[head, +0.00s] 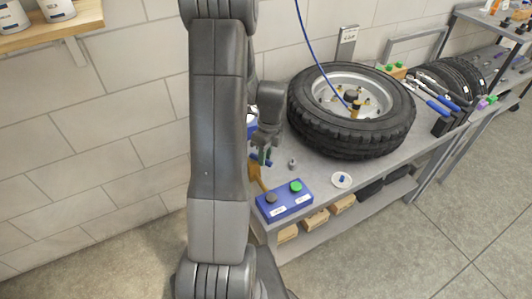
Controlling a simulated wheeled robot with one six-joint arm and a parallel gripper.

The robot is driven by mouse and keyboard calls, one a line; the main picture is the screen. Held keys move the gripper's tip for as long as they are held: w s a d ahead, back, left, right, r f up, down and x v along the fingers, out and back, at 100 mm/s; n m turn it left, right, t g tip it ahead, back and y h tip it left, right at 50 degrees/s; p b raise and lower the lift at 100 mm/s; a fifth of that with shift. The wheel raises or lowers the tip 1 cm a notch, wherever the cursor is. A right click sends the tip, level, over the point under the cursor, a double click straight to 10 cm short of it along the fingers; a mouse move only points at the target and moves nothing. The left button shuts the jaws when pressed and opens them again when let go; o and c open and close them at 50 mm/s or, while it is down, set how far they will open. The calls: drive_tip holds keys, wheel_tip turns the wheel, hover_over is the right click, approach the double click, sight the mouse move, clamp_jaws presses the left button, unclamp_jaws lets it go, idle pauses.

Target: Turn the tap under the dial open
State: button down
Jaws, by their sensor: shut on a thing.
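My gripper (262,155) is at the left end of the grey workbench (312,167), partly hidden behind my own arm. It is shut on a small blue part (268,163), mostly covered; I cannot tell whether this is the tap. A blue and white thing (252,125) shows just above, also mostly hidden. A small dark round fitting (351,97), perhaps a dial, stands in the hub of the tyre (350,146), with brass pieces (356,109) by it. It is well right of my gripper.
A blue box (285,208) with a green and a dark knob sits at the bench's front left corner. A small metal piece (292,163) and a white dish (341,180) lie nearby. A blue hose (311,42) hangs to the hub.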

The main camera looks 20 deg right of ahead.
drive_tip(key=m, duration=0.1)
drive_tip(key=a+m, duration=0.1)
drive_tip(key=m, duration=0.1)
drive_tip(key=shift+s+a+r+t, duration=0.1)
drive_tip(key=shift+s+t, duration=0.2)
drive_tip(key=shift+s, duration=0.1)
drive_tip(key=shift+s+a+m+p, duration=0.1)
drive_tip(key=shift+a+m+p, duration=0.2)
drive_tip(key=shift+m, duration=0.35)
drive_tip(key=shift+a+m+p, duration=0.15)
drive_tip(key=shift+m+p, duration=0.1)
drive_tip(key=shift+m, duration=0.4)
drive_tip(key=shift+t, duration=0.3)
drive_tip(key=c, duration=1.3)
unclamp_jaws()
wheel_tip(320, 180, up, 13)
drive_tip(key=d, duration=0.2)
drive_tip(key=shift+d+r, duration=0.2)
drive_tip(key=shift+d, duration=0.1)
